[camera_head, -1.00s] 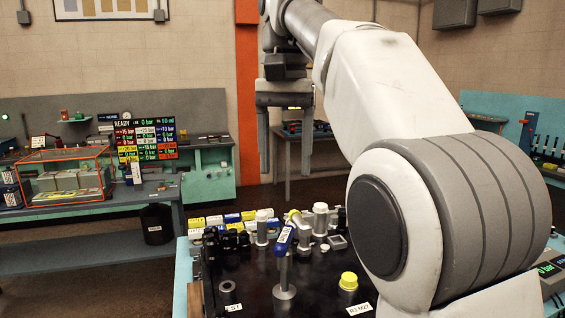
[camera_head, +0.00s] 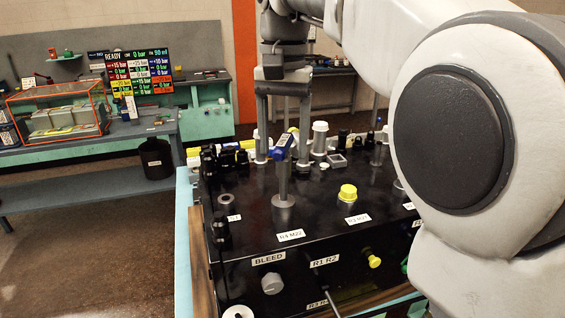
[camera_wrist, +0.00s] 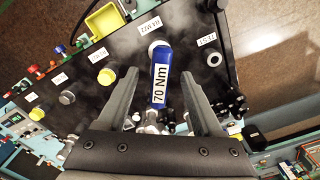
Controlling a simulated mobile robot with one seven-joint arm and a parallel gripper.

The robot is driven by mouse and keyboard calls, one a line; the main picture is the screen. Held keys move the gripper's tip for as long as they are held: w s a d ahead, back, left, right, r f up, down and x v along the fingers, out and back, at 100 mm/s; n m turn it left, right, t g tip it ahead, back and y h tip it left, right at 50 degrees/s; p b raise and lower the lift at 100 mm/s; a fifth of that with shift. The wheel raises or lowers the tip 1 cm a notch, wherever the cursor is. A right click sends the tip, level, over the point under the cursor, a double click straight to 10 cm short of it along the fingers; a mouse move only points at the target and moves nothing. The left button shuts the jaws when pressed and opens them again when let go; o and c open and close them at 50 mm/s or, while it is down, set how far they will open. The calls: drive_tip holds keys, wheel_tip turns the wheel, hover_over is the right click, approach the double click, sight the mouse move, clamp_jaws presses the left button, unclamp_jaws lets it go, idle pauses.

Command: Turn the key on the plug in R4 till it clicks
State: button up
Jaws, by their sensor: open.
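The blue key (camera_head: 284,146), marked 70 Nm in the wrist view (camera_wrist: 161,80), stands on a grey post over a round plug (camera_head: 283,207). The plug sits on the black panel behind the label R4 M22 (camera_head: 291,235); this label also shows in the wrist view (camera_wrist: 149,24). My gripper (camera_head: 283,159) is open over the key, pointing down, with one finger on each side of the key's handle. In the wrist view the handle lies between the fingers (camera_wrist: 160,75), with a gap on both sides. Contact with the fingers does not show.
A yellow cap (camera_head: 348,192) sits right of the plug, and an empty round port (camera_head: 227,198) lies left. Several fittings stand behind along the panel's back. The front face has a grey BLEED knob (camera_head: 272,283) and a yellow knob (camera_head: 374,261).

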sight(283, 177)
drive_tip(key=shift+f, duration=1.7)
clamp_jaws()
drive_tip(key=shift+r+m, duration=0.1)
drive_tip(key=shift+m, duration=0.6)
